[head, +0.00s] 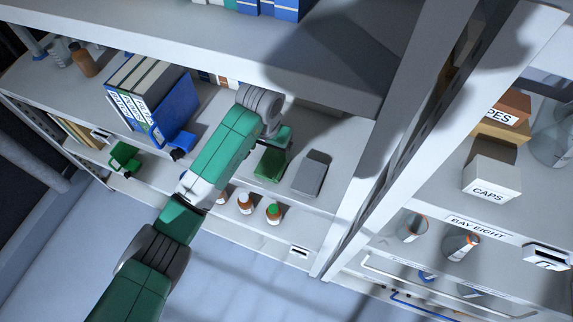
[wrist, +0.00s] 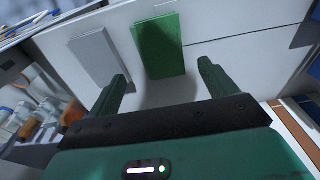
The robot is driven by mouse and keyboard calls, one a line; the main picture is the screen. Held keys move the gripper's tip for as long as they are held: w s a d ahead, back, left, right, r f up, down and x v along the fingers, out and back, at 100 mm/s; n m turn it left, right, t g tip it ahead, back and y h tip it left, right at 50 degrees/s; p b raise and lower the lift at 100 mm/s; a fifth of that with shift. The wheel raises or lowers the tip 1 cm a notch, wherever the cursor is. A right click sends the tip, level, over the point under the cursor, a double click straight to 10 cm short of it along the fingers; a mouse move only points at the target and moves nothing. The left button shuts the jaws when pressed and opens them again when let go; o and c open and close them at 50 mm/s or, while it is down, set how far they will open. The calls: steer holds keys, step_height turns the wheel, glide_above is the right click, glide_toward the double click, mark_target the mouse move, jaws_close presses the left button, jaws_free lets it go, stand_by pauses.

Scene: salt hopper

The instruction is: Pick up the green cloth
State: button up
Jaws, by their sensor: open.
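The green cloth (head: 270,165) is a flat, folded-looking rectangle on the shelf in the head view, just below and in front of my gripper (head: 277,140). In the wrist view the green cloth (wrist: 160,45) lies ahead of my gripper (wrist: 163,74), roughly centred between its two fingertips. The fingers are apart with nothing between them, and a gap of bare shelf shows before the cloth. My forearm hides part of the shelf in the head view.
Blue binders (head: 150,100) stand to the left. Orange-brown bottles (head: 273,213) stand below. A shelf upright (head: 385,150) rises at the right, and another shelf (head: 250,45) overhangs.

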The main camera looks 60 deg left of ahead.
mark_target(272, 161)
steer(key=shift+a+f, duration=0.15)
steer(key=shift+f, duration=0.8)
steer(key=f, duration=0.6)
steer(key=shift+w+a, duration=0.3)
steer(key=shift+a, duration=0.1)
steer(key=shift+r, duration=0.1)
steer(key=c, duration=1.2)
steer(key=shift+o, duration=0.2)
steer(key=r, duration=0.3)
steer(key=shift+s+d+r, duration=0.2)
steer(key=shift+d+r, duration=0.05)
steer(key=shift+r, duration=0.05)
steer(key=s+d+r, duration=0.1)
steer(key=s+d, duration=0.9)
steer(key=s, duration=0.1)
steer(key=shift+s+d+r+b, duration=0.15)
steer(key=shift+d+r+b, duration=0.1)
steer(key=shift+b, duration=0.2)
